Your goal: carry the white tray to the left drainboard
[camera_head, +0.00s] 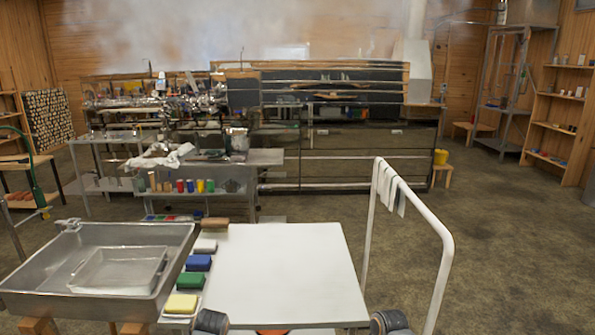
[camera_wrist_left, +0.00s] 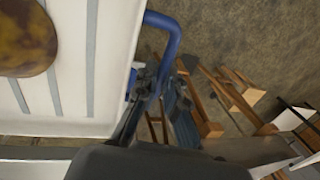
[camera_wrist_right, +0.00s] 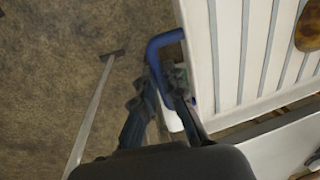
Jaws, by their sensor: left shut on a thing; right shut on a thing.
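The white tray shows in the left wrist view (camera_wrist_left: 100,40) and in the right wrist view (camera_wrist_right: 220,60). It has grooves, blue end handles and a brown oval item (camera_wrist_left: 25,38) on it. My left gripper (camera_wrist_left: 150,85) is shut on one blue handle (camera_wrist_left: 170,40). My right gripper (camera_wrist_right: 160,85) is shut on the other blue handle (camera_wrist_right: 158,42). The floor shows beside the tray on both sides. In the head view only dark parts of my arms show at the bottom edge, and the tray is nearly all out of frame. I cannot tell which surface is the left drainboard.
A flat white worktop (camera_head: 285,265) lies ahead, with coloured blocks (camera_head: 190,281) along its left edge. A steel sink (camera_head: 60,260) adjoins it at left. A white rail (camera_head: 442,260) with cloths stands at right. Open floor (camera_head: 520,260) lies further right.

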